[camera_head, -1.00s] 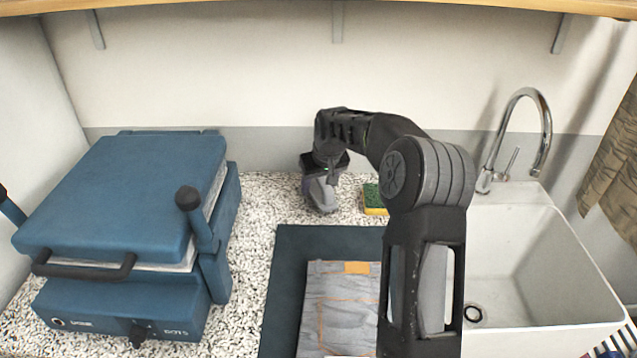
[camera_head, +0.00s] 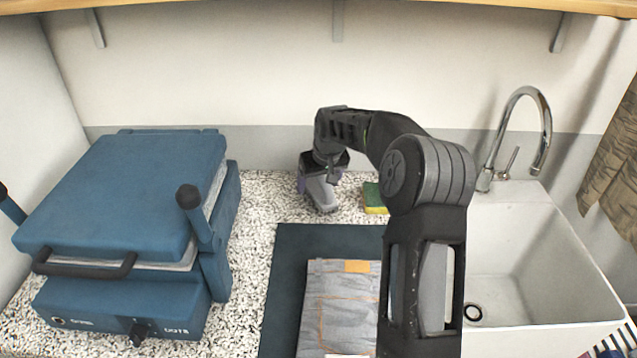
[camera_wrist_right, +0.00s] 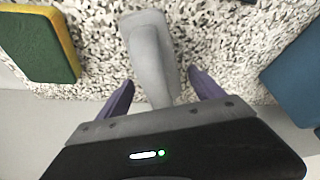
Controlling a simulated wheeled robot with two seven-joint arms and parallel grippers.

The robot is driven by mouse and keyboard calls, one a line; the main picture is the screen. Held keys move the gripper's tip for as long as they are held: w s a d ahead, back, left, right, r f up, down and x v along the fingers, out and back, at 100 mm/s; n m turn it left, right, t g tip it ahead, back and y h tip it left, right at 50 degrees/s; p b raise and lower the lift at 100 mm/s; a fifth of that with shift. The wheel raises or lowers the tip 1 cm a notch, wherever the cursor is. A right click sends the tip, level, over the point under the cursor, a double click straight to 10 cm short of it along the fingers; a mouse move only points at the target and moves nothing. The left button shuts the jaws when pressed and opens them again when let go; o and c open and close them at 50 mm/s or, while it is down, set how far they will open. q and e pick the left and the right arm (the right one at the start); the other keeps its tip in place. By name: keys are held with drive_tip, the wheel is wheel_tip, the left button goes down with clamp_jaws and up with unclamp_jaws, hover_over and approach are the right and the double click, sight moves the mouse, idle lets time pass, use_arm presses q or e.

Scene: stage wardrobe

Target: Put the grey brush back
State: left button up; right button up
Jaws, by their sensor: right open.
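The grey brush (camera_head: 322,194) lies on the speckled counter near the back wall, left of the sponge. In the right wrist view the grey brush (camera_wrist_right: 150,50) runs up between the two purple fingertips. My right gripper (camera_head: 318,180) is open and right over the brush, with a finger on either side of it and gaps showing; it also shows in the right wrist view (camera_wrist_right: 160,90). The lower end of the brush is hidden behind the gripper body. My left gripper is not in view.
A green and yellow sponge (camera_head: 374,198) lies just right of the brush. A blue press (camera_head: 125,200) stands at the left. Folded grey jeans (camera_head: 335,300) lie on a dark mat (camera_head: 285,270) in front. A white sink (camera_head: 540,250) with a tap (camera_head: 545,130) is at the right.

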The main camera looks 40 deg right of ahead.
drive_tip(key=b+v, duration=0.1)
drive_tip(key=v, duration=1.1)
idle(1.5)
